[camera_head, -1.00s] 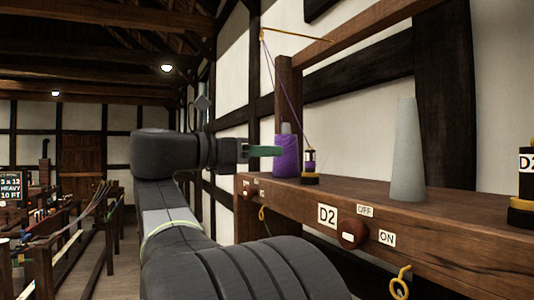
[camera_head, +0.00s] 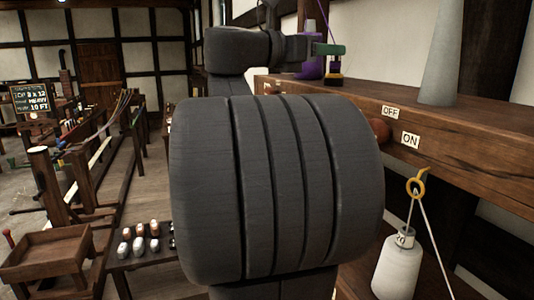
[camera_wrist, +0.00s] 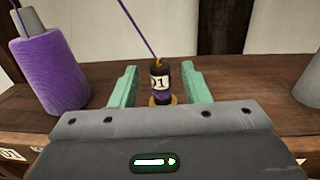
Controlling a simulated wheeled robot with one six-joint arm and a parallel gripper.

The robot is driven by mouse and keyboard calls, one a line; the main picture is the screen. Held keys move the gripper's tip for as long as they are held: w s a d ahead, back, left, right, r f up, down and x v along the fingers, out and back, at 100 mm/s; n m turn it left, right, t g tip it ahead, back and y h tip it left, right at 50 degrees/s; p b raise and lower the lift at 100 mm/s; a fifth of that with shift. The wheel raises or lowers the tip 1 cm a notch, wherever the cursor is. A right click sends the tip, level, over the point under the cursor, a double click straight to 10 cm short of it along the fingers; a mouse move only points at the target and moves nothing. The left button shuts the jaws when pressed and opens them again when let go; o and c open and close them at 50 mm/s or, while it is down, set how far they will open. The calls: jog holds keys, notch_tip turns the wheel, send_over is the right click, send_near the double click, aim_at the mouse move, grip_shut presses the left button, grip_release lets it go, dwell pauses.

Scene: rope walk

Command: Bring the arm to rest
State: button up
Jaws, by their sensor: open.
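My gripper (camera_head: 329,49) is at the end of my outstretched arm, over the wooden beam. In the wrist view its two green fingers (camera_wrist: 161,74) are apart. The small dark bobbin marked D1 (camera_wrist: 160,84) shows in the gap between them, with a purple thread rising from its top. The fingers do not grip it; I cannot tell how far it stands from them. In the head view the bobbin (camera_head: 334,72) is partly hidden behind the green fingers.
A purple yarn cone (camera_wrist: 53,78) stands left of the bobbin. A grey cone (camera_head: 442,55) stands right on the beam (camera_head: 470,150), which has OFF and ON labels. A white weight (camera_head: 400,266) hangs below. A bench with several small spools (camera_head: 140,247) is at lower left.

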jog(key=shift+x, duration=1.2)
jog(key=shift+w+d+f, duration=0.1)
jog(key=shift+d+f, duration=0.1)
jog(key=shift+d, duration=0.05)
jog(key=shift+f, duration=0.35)
jog(key=shift+r, duration=0.1)
jog(key=shift+r, duration=0.1)
